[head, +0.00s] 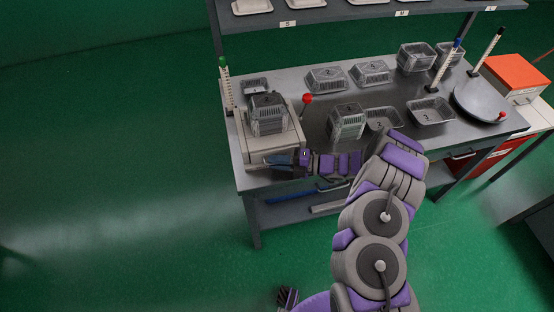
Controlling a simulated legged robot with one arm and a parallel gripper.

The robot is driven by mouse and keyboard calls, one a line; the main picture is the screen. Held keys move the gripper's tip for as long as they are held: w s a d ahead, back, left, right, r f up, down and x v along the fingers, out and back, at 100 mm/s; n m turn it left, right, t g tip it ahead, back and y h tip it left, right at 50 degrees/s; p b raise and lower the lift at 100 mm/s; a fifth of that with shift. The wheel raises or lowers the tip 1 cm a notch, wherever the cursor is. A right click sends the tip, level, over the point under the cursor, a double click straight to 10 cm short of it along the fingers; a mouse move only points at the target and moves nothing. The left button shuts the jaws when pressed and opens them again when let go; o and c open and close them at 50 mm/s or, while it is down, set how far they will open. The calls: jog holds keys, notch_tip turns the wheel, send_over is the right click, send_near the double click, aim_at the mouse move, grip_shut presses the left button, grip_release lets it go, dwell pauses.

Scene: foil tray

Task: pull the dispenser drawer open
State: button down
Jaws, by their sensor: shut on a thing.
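The dispenser (290,138) is a low beige box at the left end of the grey metal table, with a stack of foil trays (268,115) standing on its top. My gripper (279,160) reaches in from the right, low against the dispenser's front face, and is shut on the drawer there. The fingers and wrist cover much of that front, so the drawer's handle and any gap around it are hidden. A lever with a red knob (307,98) stands at the dispenser's right side.
Another tray stack (347,121) and loose foil trays (431,111) are on the table (395,88). A round grey plate (479,101) lies at the right end, near an orange-topped box (517,71). A shelf (350,14) runs above. Green floor is free to the left.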

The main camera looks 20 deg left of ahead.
jog(key=s+d+p, duration=0.6)
jog(key=s+d, duration=0.2)
jog(key=s, duration=0.5)
jog(key=shift+s+d, duration=0.25)
jog(key=shift+s, duration=0.1)
jog(key=shift+f, duration=0.15)
jog(key=c, duration=1.2)
grip_release()
jog(key=shift+a, duration=0.1)
jog(key=w+d+r+p, duration=0.1)
jog(key=w+d+p, duration=0.2)
jog(key=d, duration=1.4)
jog(key=shift+r, duration=0.25)
